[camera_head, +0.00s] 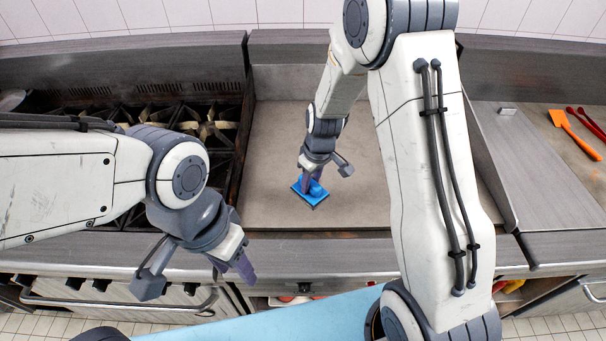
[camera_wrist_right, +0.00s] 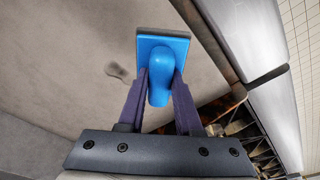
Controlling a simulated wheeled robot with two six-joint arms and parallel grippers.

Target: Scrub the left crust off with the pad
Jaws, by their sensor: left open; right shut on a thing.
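The blue scrub pad (camera_head: 312,196) is in my right gripper (camera_head: 308,184), over the left part of the flat griddle (camera_head: 285,120). In the right wrist view both fingers of my right gripper (camera_wrist_right: 160,88) are shut on the handle of the pad (camera_wrist_right: 177,43). I cannot tell whether the pad touches the plate. A dark brown crust spot (camera_wrist_right: 118,71) lies on the plate, left of and apart from the pad in that view. I see no crust in the head view, and cannot tell whether this is the left one. My left gripper (camera_head: 241,268) is open and empty above the counter's front edge.
Burners with black grates (camera_head: 180,115) adjoin the griddle on the left. A raised steel wall (camera_head: 248,75) stands along the griddle's back and sides. An orange spatula (camera_head: 565,122) and red tongs (camera_head: 590,122) lie on the far right counter.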

